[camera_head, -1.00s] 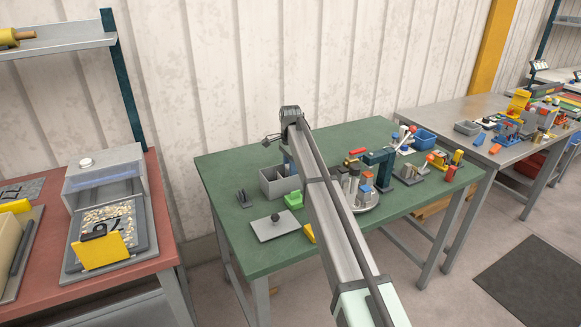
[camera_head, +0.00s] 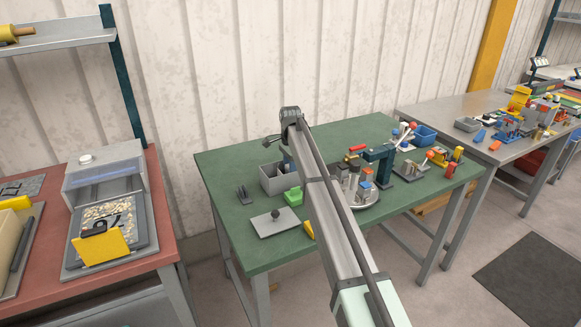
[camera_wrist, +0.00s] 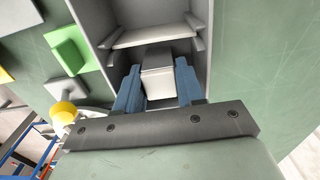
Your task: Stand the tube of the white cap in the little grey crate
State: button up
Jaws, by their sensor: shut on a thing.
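My gripper (camera_wrist: 157,82) has its blue fingers closed on both sides of a pale, square-sided piece with a white top, the white-capped tube (camera_wrist: 158,86). The little grey crate (camera_wrist: 101,22) lies below and around the fingertips in the wrist view, with a cross divider inside it. The tube is over or within one compartment; its lower end is hidden, so I cannot tell whether it touches the floor. In the head view the crate (camera_head: 268,185) stands on the green table, and my arm hides the held tube.
A green block (camera_head: 293,195) and a grey plate with a dark knob (camera_head: 275,226) are near the crate. The table's left front is clear.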

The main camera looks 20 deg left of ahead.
jog(key=shift+f, duration=0.7)
jog(key=o, duration=1.2)
jog(key=shift+c, duration=0.2)
jog(key=shift+r, duration=0.1)
jog(key=shift+r, duration=0.1)
jog(key=shift+o, duration=0.4)
jog(key=shift+r, duration=4.35)
